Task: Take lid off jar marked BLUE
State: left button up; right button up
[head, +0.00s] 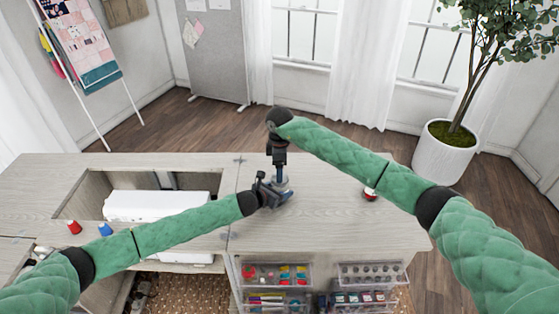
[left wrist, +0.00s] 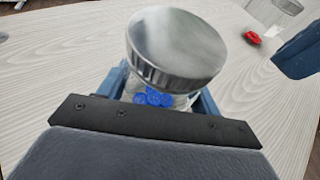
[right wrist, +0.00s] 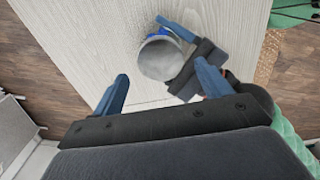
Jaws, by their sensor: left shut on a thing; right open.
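A small glass jar (left wrist: 154,97) with blue buttons inside and a round silver lid (left wrist: 176,48) stands on the cabinet top. No label is readable. My left gripper (head: 274,193) is shut on the jar body, below the lid. The lid is on the jar and also shows in the right wrist view (right wrist: 160,60). My right gripper (head: 280,168) points down over the jar. In the right wrist view its open fingers (right wrist: 162,75) are spread wide with the lid beyond, between them in the picture and apart from both.
A second jar with red contents (head: 370,194) stands to the right on the cabinet top (head: 330,235), partly hidden by my right arm. A red and a blue spool (head: 105,229) and a white sewing machine (head: 150,206) are at left. Clear drawers (head: 275,274) hang in front.

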jog(key=shift+f, duration=1.9)
